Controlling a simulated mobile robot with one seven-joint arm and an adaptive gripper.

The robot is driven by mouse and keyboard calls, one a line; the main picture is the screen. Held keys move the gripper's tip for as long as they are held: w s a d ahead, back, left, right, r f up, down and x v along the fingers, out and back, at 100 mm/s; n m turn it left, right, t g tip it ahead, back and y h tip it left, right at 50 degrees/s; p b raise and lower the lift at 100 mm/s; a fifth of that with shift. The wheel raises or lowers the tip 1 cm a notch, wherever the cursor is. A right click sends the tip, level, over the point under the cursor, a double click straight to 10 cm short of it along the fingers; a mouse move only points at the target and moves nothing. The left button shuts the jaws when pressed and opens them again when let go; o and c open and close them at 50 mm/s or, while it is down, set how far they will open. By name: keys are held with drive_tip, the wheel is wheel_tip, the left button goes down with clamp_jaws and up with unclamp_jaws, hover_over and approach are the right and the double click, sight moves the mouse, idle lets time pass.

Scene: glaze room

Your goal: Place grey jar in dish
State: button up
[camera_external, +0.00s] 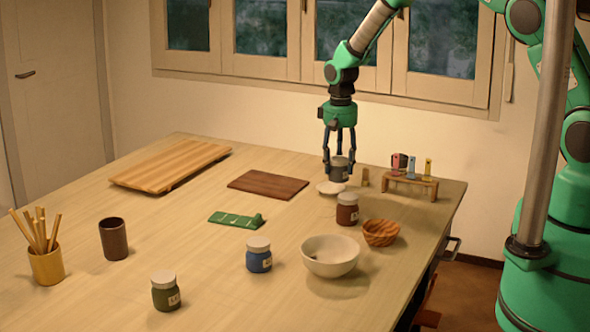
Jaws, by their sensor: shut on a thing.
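My gripper (340,158) points down at the far right of the table, its fingers shut on a small grey jar (339,171). The jar is upright. A small, shallow white dish (327,189) lies just below it on the table. The jar overlaps the dish's back right part in the picture. I cannot tell whether the jar touches the dish or hangs a little above it.
A red-brown lidded jar (347,210) stands just in front of the dish, with a woven basket (381,233) and white bowl (330,257) nearer. A small wooden rack (409,186) stands to the right. A dark board (268,185) lies left, with clear table between.

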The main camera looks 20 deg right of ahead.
drive_tip(key=shift+w+a+f, duration=0.1)
drive_tip(key=shift+w+a, duration=0.2)
drive_tip(key=shift+w, duration=0.6)
drive_tip(key=shift+w+a+f, duration=0.1)
drive_tip(key=shift+w+a, duration=0.2)
drive_tip(key=shift+w, duration=0.55)
drive_tip(key=shift+f+p, duration=0.6)
drive_tip(key=shift+f, duration=1.1)
drive_tip(key=shift+f+b, duration=0.45)
drive_tip(key=shift+f, duration=0.1)
drive_tip(key=o, duration=1.3)
drive_tip(key=shift+o, duration=0.2)
drive_tip(key=shift+r, duration=0.2)
